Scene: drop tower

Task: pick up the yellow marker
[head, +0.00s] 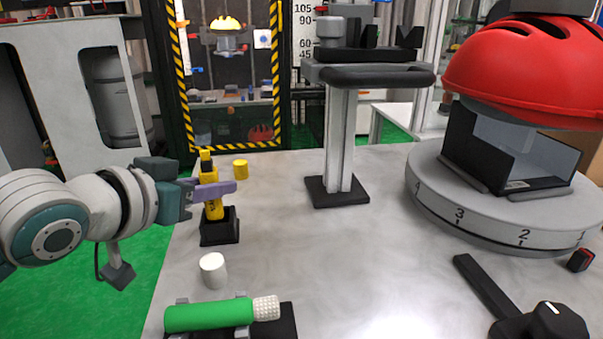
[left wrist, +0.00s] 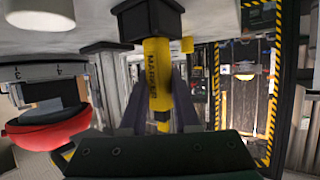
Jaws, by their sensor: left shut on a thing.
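The yellow marker (head: 213,208) stands upright in a small black holder (head: 220,232) on the left part of the table in the head view. In the left wrist view the marker (left wrist: 157,72) shows lettering on its side, and its lower end is in the black holder (left wrist: 146,20). My left gripper (head: 220,190) comes in from the left. Its purple fingers are shut on the marker's body, one on each side of it in the left wrist view (left wrist: 158,95). My right gripper does not show.
A small yellow cylinder (head: 241,168) stands just behind the marker. A white cylinder (head: 213,269) and a green tube (head: 209,315) are in front. A grey post stand (head: 340,140) and a round numbered turntable (head: 470,225) with a red helmet (head: 530,75) are to the right. The table's middle is clear.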

